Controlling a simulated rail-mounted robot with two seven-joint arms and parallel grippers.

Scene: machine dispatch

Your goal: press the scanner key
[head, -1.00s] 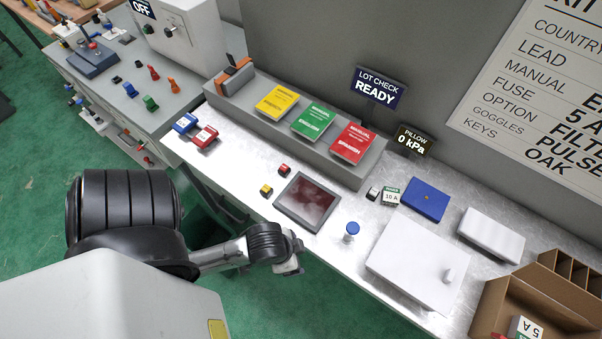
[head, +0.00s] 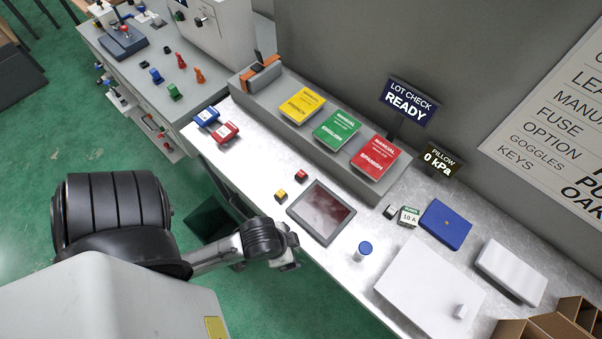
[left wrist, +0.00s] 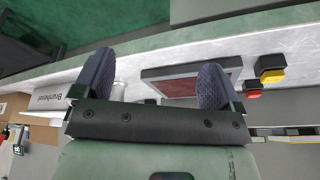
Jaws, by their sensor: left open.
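A flat scanner-like pad (head: 322,212) with a dark red glossy face lies on the light bench. Beside its left edge stand a small yellow key (head: 281,195) and a small red key (head: 301,176), each on a dark base; no label on either can be read. My left gripper (head: 293,258) is at the bench's front edge, below the pad in the head view. In the left wrist view its two fingers (left wrist: 158,85) are apart and empty, with the pad (left wrist: 180,78) behind them and the yellow key (left wrist: 271,74) and red key (left wrist: 253,92) to the right. My right gripper is not visible.
A blue-capped jar (head: 364,250) and a white panel (head: 425,290) lie right of the pad. A fuse box marked 10 A (head: 409,217) and a blue case (head: 445,224) are behind. Manuals (head: 337,131) rest on a grey ledge. Bench left of the keys is mostly clear.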

